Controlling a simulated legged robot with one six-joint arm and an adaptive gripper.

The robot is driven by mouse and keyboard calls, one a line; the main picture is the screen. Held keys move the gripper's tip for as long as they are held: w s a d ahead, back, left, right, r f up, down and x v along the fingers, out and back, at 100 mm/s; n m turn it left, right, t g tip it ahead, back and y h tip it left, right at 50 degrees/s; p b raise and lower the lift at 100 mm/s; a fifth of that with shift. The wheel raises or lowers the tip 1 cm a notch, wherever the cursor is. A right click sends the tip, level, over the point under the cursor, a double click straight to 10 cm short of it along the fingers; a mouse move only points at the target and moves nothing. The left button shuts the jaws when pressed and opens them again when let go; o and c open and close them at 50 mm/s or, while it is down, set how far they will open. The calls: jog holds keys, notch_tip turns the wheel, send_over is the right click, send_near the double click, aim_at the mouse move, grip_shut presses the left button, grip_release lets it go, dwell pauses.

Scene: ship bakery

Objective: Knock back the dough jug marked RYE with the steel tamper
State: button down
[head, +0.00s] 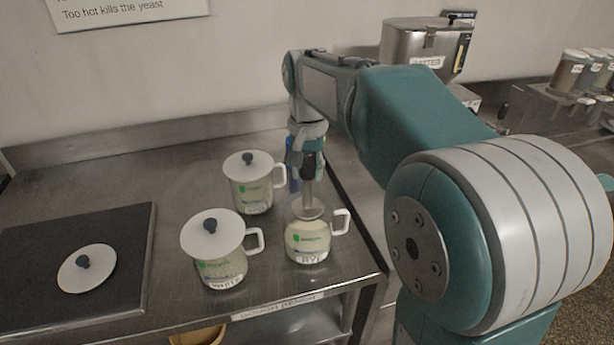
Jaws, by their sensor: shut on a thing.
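The dough jug marked RYE (308,245) stands upright without a lid near the right front of the steel table, its white handle to the right. My gripper (307,158) is above it, shut on the dark handle of the steel tamper (308,198). The tamper points down, with its round steel foot at the jug's mouth. I cannot tell from this view whether the foot touches the dough.
Two lidded jugs stand close by, one behind left (253,195) and one at left (221,265). A loose white lid (87,268) lies on a dark mat (130,240). The steel table (165,190) has bare room behind. A steel container (425,45) stands at the back right.

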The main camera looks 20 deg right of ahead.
aim_at(308, 155)
jog(key=shift+r, duration=1.85)
